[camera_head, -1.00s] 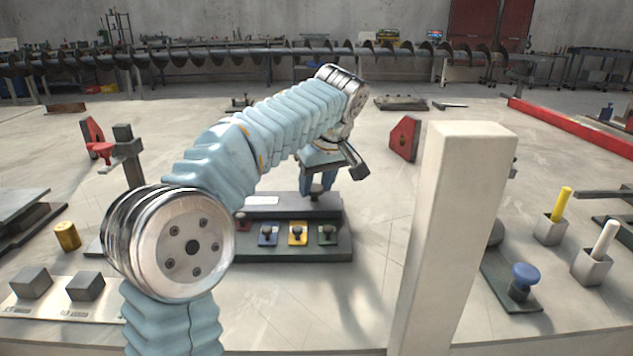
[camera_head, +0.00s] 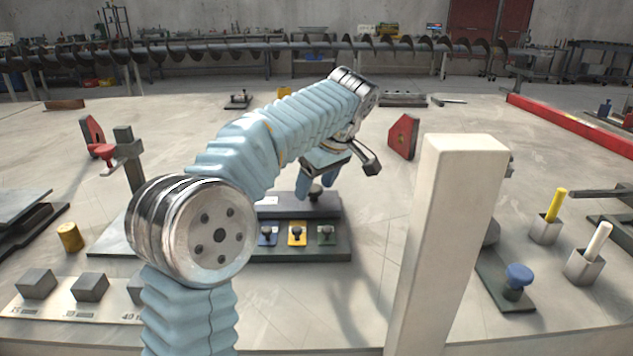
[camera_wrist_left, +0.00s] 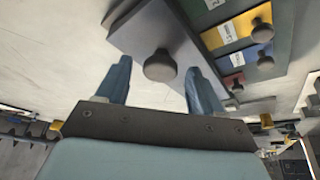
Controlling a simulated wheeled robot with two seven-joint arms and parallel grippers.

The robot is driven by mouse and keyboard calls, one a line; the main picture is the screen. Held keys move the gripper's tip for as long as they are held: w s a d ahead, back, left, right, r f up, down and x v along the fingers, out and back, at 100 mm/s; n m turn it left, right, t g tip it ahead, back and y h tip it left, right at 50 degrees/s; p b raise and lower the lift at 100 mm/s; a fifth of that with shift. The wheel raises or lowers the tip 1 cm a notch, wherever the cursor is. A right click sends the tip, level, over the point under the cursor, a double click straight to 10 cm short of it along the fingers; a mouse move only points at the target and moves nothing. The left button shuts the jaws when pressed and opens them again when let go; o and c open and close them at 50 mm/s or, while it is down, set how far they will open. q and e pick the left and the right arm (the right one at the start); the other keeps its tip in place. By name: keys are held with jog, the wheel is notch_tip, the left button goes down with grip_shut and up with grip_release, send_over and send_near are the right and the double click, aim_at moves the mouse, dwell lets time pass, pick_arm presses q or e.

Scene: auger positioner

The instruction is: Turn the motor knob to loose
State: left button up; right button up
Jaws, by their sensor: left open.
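A round dark knob (camera_head: 316,193) stands on a grey block (camera_head: 325,205) behind a row of small coloured-tile knobs. My left gripper (camera_head: 317,178) is above this block with its blue-grey fingers apart, pointing down. In the left wrist view the dark knob (camera_wrist_left: 160,66) lies between the two open fingers, with a gap on both sides; I cannot tell how far above it the fingertips are. Coloured tiles, yellow (camera_head: 297,235), blue (camera_head: 268,235) and green (camera_head: 326,235), each bear a small knob in front; a red tile (camera_wrist_left: 234,83) shows in the wrist view. My right gripper is out of view.
A pale upright post (camera_head: 450,240) stands right of the panel. A blue knob (camera_head: 519,274) and holders with yellow (camera_head: 556,205) and white (camera_head: 598,240) rods are farther right. Dark cubes (camera_head: 90,287) and a brass cylinder (camera_head: 69,237) are at the left.

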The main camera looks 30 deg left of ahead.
pick_arm(q)
jog(key=v, duration=1.4)
jog(key=shift+p, duration=0.3)
jog(key=shift+f, duration=0.15)
